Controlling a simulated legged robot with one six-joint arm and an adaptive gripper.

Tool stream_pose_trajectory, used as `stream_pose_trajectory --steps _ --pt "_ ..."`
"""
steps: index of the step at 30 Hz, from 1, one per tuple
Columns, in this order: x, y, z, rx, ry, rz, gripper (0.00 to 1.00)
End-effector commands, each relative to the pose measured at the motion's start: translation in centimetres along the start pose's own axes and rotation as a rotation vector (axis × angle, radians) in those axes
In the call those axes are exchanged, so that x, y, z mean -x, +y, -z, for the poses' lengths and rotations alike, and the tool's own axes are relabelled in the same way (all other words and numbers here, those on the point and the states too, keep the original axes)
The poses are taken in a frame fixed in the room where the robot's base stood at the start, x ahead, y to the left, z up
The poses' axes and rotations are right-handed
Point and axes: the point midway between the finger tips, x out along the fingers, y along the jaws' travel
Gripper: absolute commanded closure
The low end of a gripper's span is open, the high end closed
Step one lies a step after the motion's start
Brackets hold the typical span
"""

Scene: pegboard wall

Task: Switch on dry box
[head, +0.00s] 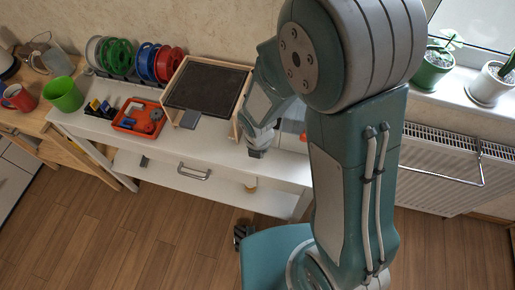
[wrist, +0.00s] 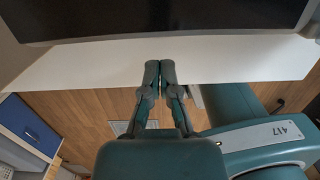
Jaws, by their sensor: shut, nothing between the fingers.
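I cannot tell for sure which thing is the dry box, and no switch can be made out. A wooden-framed box with a dark top (head: 208,86) stands on the white table, left of my arm in the head view. My gripper (head: 256,153) points down at the table's front edge, right of that box. In the wrist view my gripper (wrist: 160,66) is shut and empty, its fingertips together. A dark panel with a grey rim (wrist: 160,18) fills the top of that view, just beyond the fingertips. My arm hides part of the table's right side.
The white table (head: 225,133) has a lower shelf. An orange tray (head: 139,117), a green cup (head: 64,94) and several spools (head: 146,60) stand to the left. A radiator (head: 450,165) and potted plants (head: 432,68) are at right. Wooden floor (head: 120,230) is open in front.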

Motion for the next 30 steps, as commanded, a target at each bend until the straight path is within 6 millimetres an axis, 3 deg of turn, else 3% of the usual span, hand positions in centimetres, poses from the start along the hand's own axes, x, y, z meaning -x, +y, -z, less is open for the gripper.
stream_pose_trajectory --steps 1,6,30 --pt "0.5 0.1 -1.1 -0.006 -0.008 -0.007 1.0" --pt "1.1 0.1 -2.7 -0.004 -0.005 -0.005 1.0" --pt "1.8 0.1 -4.2 -0.001 -0.005 -0.005 1.0"
